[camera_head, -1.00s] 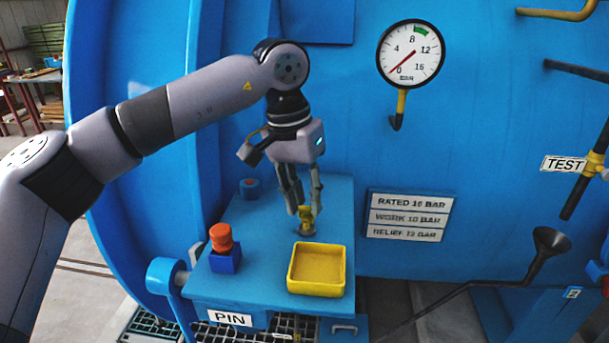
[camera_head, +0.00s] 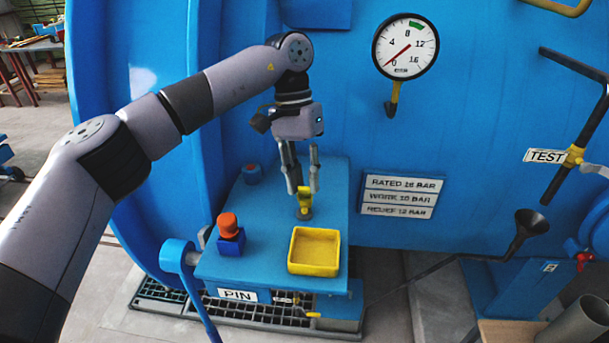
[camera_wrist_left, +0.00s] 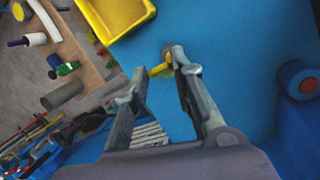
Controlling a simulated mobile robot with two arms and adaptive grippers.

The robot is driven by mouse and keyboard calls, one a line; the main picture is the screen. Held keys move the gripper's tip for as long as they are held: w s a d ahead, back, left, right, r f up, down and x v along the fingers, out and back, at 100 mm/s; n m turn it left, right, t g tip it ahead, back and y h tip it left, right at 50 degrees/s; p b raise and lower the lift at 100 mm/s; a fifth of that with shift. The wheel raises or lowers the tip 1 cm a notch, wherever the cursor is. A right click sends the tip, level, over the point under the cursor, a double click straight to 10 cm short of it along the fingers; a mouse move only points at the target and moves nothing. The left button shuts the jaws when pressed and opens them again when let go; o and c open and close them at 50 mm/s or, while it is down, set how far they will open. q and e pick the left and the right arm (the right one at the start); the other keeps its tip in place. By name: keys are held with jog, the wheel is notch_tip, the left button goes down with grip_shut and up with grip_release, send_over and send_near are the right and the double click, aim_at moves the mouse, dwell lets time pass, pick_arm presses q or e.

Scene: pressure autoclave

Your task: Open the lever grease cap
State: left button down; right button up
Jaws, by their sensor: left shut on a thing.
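The grease cap with its yellow lever (camera_head: 304,203) stands on a small round grey base on the blue shelf (camera_head: 270,215), behind the yellow tray. My left gripper (camera_head: 303,188) reaches down from above, with a finger on either side of the lever's upper part. In the left wrist view the yellow lever (camera_wrist_left: 162,69) shows between the fingertips (camera_wrist_left: 157,72), with the round grey base just beyond it. The gripper is shut on the lever. How far the lever is raised is hard to tell. My right gripper is in neither view.
A yellow tray (camera_head: 315,252) stands in front of the cap. A red-orange knob on a blue block (camera_head: 229,233) is at the shelf's left. A pressure gauge (camera_head: 405,46) and rating plates (camera_head: 400,197) are on the blue vessel wall. A black funnel (camera_head: 530,222) stands at right.

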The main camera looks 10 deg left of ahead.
pick_arm(q)
jog(key=c, duration=1.3)
grip_release()
jog(key=shift+a+f, duration=0.15)
jog(key=shift+a, duration=0.05)
jog(key=shift+c, duration=0.2)
jog(key=shift+d, duration=0.1)
jog(key=shift+r, duration=0.3)
jog(key=v, duration=1.1)
jog(key=shift+r, duration=0.3)
jog(key=shift+w, duration=0.1)
jog(key=shift+c, duration=0.3)
